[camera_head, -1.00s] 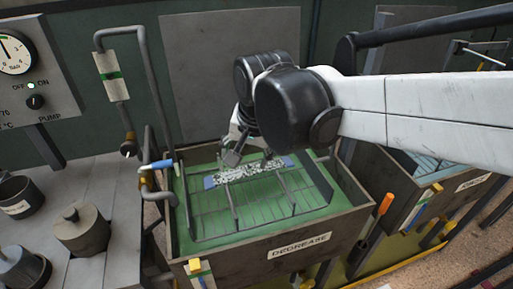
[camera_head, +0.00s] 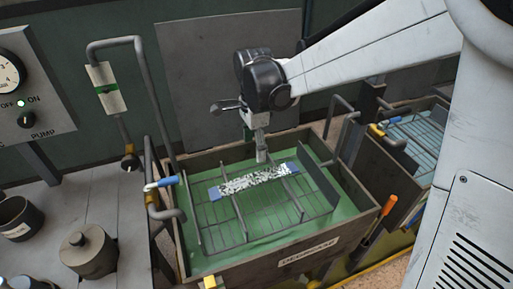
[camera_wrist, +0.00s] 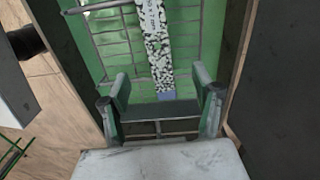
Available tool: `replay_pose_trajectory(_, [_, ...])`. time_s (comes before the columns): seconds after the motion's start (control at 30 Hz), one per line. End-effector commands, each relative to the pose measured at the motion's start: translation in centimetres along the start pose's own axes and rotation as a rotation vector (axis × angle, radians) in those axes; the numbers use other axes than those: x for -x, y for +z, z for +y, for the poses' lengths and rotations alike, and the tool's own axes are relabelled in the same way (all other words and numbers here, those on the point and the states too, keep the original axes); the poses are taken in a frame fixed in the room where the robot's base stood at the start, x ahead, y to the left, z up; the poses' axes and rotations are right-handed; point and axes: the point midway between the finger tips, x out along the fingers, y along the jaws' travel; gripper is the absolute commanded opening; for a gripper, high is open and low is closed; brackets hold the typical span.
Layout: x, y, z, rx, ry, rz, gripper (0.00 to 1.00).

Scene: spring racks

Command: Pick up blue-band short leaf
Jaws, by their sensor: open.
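The blue-band short leaf (camera_head: 253,181) is a flat bar with black-and-white speckles and blue ends. It lies across the wire rack in the green-filled DEGREASE tank. My gripper (camera_head: 262,157) hangs over the tank's back part, pointing down, just behind the leaf in the head view. In the wrist view my gripper (camera_wrist: 162,98) is open and empty, its two fingers spread wide. The leaf (camera_wrist: 158,50) runs down from the top edge there, and its near blue end shows between the fingers. A height gap seems to remain, but I cannot tell how much.
The DEGREASE tank (camera_head: 330,243) has raised walls, and rack dividers (camera_head: 240,217) stand beside the leaf. A bent pipe with a blue handle (camera_head: 161,184) rises at the left wall. An orange-handled tool (camera_head: 385,211) leans outside at right. A second tank (camera_head: 410,192) stands beyond.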

Motion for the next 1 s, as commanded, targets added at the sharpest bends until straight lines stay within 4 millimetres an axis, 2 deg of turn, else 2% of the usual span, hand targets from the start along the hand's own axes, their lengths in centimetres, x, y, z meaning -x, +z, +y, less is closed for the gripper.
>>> replay_pose_trajectory(0.33, [-6.0,0.0,0.0,0.001,-0.001,0.000,0.62])
replay_pose_trajectory(0.43, [-7.2,0.0,0.1,0.001,-0.001,0.000,0.62])
replay_pose_trajectory(0.67, [-8.4,-0.1,0.1,0.002,-0.001,0.000,0.62])
replay_pose_trajectory(1.0, [-12.5,-0.1,0.5,0.002,-0.001,0.000,0.62])
